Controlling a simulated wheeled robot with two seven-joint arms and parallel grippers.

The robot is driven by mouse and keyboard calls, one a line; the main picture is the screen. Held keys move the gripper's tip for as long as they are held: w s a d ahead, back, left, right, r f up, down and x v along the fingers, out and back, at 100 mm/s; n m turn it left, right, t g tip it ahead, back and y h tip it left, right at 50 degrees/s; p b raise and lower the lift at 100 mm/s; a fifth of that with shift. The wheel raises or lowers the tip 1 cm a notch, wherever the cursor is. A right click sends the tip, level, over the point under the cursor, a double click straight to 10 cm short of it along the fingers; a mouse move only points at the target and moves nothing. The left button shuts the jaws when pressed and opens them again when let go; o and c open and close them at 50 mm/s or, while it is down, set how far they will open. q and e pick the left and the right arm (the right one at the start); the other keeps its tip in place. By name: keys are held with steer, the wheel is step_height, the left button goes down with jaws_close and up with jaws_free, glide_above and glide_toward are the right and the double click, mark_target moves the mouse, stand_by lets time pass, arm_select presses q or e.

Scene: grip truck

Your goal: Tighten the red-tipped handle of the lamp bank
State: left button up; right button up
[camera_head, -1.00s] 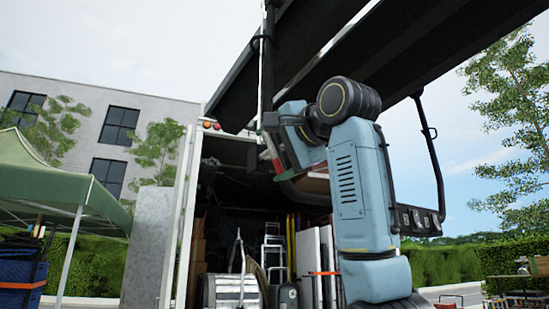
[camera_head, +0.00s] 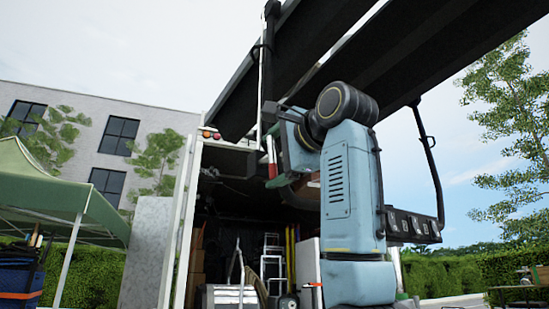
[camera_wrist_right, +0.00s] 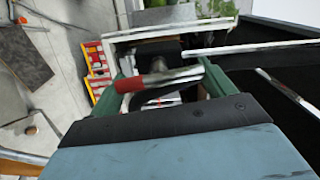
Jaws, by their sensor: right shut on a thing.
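The lamp bank (camera_head: 412,226) hangs from dark overhead beams, with a row of lamps at its right; my right arm hides its middle. The red-tipped handle (camera_head: 271,160) is at its left side, hanging nearly upright. In the right wrist view the handle (camera_wrist_right: 150,82) shows as a silver rod with a red grip, lying across between the green fingers. My right gripper (camera_wrist_right: 165,78) is shut on the handle; in the head view the gripper (camera_head: 268,130) is partly hidden by its own wrist. My left gripper is not in view.
Thick dark beams (camera_head: 330,60) run overhead. A truck's open cargo bay (camera_head: 225,215) with ladders and cases stands behind. A green canopy (camera_head: 60,195) is at the left, and a hedge and a table (camera_head: 520,288) at the right.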

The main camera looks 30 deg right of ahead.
steer(key=o, duration=0.9)
steer(key=s+b, duration=0.4)
steer(key=s, duration=0.9)
steer(key=shift+s, duration=0.25)
steer(key=shift+d, duration=0.1)
